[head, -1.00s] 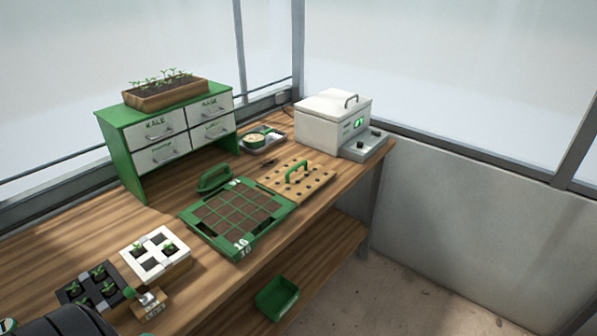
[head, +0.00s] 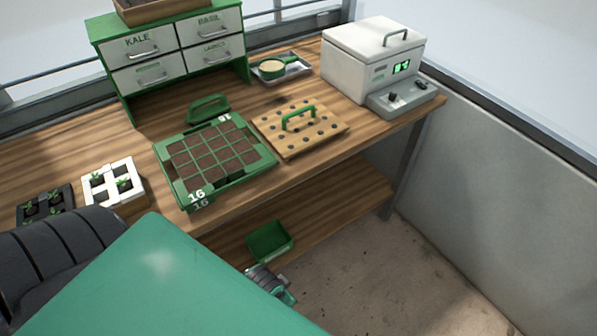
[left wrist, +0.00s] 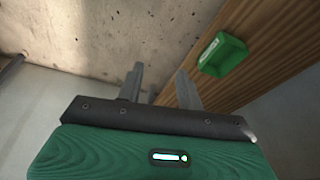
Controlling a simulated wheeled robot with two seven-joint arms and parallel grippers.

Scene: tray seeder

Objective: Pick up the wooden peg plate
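The wooden peg plate (head: 302,136) lies flat on the bench, right of the green seed tray. It is a light wood board with rows of dark spots and a green arched handle (head: 299,115) on top. My left gripper (head: 271,281) is low in front of the bench, beside the green bin and well away from the plate. In the left wrist view its two fingers (left wrist: 160,84) stand apart with nothing between them. My large green arm link partly hides it in the head view. My right gripper is not in view.
The green seed tray (head: 188,199) with soil cells sits left of the plate, a green handled tool (head: 208,108) behind it. A white box device (head: 345,72) stands right. A metal tray with a green cup (head: 277,70) is behind. A green bin (head: 270,241) is below.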

